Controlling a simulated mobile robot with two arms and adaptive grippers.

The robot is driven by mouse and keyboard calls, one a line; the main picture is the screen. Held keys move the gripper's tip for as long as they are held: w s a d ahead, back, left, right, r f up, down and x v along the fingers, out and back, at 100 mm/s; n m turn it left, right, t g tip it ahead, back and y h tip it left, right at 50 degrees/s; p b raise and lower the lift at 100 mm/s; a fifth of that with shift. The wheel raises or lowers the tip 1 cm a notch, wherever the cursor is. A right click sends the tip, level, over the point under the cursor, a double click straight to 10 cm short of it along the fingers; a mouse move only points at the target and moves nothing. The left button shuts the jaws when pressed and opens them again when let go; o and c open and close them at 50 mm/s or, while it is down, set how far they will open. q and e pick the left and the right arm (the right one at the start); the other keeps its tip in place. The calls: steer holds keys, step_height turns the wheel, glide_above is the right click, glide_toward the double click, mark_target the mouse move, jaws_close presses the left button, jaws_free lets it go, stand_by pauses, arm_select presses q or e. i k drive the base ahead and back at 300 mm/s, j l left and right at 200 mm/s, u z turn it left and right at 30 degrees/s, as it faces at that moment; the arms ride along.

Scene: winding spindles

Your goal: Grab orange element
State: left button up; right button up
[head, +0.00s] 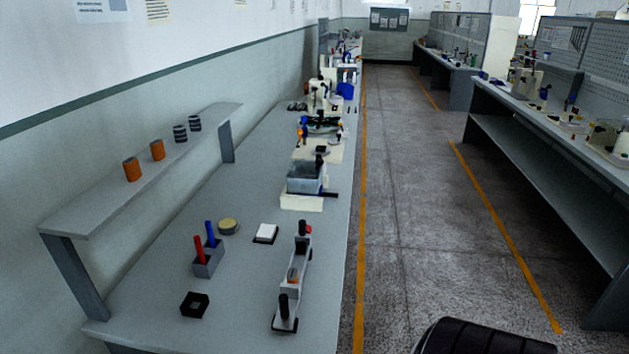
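Two orange cylinders stand upright on the raised grey shelf along the left wall. The nearer orange cylinder (132,169) is closer to the shelf's front end, and the other orange cylinder (157,149) stands a little behind it. A small orange-brown piece (292,275) also shows on the long grey winding device (303,264) on the bench. Neither of my grippers shows in the head view.
Two dark striped cylinders (187,129) stand farther back on the shelf (85,214). The bench (150,300) holds a grey holder (208,260) with red and blue handles, a black square box (195,305), and a round tan item (228,226). The aisle floor (420,240) is mostly clear.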

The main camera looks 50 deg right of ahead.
mark_target(292, 276)
steer(key=z, duration=1.45)
steer(key=k+u, duration=0.2)
steer(key=u, duration=0.15)
steer(key=k+j+u, duration=0.15)
steer(key=u, duration=0.2)
steer(key=k+j+u, duration=0.2)
steer(key=u, duration=0.2)
